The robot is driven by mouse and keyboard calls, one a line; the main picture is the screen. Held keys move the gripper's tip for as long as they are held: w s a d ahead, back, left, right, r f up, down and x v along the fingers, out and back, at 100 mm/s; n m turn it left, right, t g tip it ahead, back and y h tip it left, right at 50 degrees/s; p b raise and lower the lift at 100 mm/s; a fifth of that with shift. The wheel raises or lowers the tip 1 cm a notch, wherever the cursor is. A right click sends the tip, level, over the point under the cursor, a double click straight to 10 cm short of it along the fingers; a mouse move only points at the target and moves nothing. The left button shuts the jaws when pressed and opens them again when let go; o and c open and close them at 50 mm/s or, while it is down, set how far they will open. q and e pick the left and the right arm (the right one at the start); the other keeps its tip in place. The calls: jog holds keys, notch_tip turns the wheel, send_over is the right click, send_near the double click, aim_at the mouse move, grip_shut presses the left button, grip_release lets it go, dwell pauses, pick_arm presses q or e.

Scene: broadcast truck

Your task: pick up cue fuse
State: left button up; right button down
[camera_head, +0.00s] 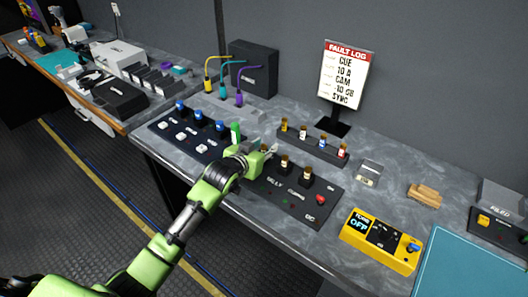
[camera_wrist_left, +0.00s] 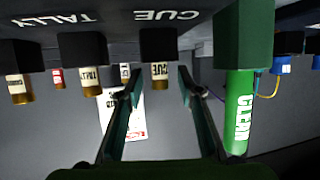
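In the head view my left gripper (camera_head: 267,149) is over the left part of the fuse panel (camera_head: 265,194) and hides the cue fuse. The tally fuse (camera_wrist_left: 90,78) stands beside it in the wrist view. My right gripper is not in view.
A rack (camera_head: 312,147) with several fuses is behind the panel. A fault log sign (camera_head: 346,75) and a yellow tone box (camera_head: 380,242) stand right.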

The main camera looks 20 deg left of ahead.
pick_arm(q)
grip_shut()
jog(key=shift+r, duration=0.15)
